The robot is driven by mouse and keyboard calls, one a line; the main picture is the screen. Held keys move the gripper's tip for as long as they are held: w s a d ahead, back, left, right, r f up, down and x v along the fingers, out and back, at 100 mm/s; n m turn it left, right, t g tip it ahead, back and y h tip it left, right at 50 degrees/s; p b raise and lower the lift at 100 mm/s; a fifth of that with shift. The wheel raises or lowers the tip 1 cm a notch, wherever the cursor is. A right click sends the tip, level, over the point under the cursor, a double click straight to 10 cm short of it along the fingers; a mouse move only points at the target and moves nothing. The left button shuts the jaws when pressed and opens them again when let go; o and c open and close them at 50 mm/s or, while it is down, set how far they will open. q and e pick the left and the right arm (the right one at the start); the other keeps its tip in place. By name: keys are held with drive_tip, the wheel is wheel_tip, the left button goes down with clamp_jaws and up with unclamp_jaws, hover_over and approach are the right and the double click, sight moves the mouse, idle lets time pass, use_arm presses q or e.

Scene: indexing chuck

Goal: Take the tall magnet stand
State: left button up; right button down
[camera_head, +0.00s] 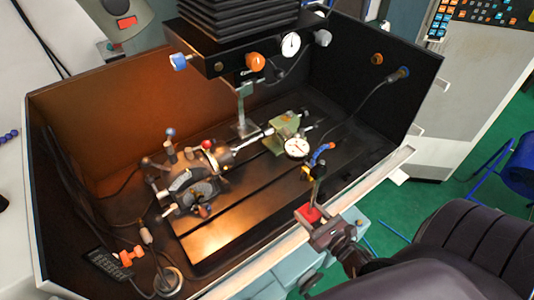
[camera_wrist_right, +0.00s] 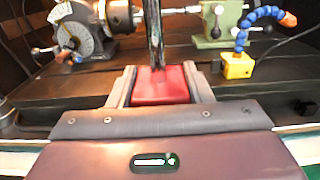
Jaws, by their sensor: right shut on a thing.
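The tall magnet stand has a red block base (camera_head: 309,212) and a thin dark upright post (camera_head: 317,188). My right gripper (camera_head: 318,222) is shut on the red base near the front edge of the machine enclosure. In the right wrist view the red base (camera_wrist_right: 160,84) sits between the two fingers, with the post (camera_wrist_right: 155,35) rising from it; the post's top is cut off there. A white dial gauge (camera_head: 297,147) shows near the post's upper end in the head view; I cannot tell whether it is joined to the post. My left gripper is not in view.
A yellow block with a blue hose (camera_wrist_right: 239,62) stands close on the right. The indexing chuck (camera_head: 190,180) and green tailstock (camera_head: 286,136) sit on the dark table behind. The spindle housing (camera_head: 245,45) overhangs. The enclosure's front rim (camera_head: 250,272) runs below the gripper.

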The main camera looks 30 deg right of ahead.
drive_tip(key=shift+s+d+r+p, duration=0.1)
drive_tip(key=shift+s+r+p, duration=0.2)
drive_tip(key=shift+s, duration=0.8)
drive_tip(key=shift+s+d+r+p, duration=0.1)
drive_tip(key=shift+s+p, duration=0.3)
drive_tip(key=shift+s, duration=0.65)
drive_tip(key=s, duration=1)
drive_tip(key=shift+s+d+r+p, duration=0.25)
drive_tip(key=shift+s+d+p, duration=0.1)
drive_tip(key=shift+d+p, duration=0.1)
drive_tip(key=shift+f, duration=0.15)
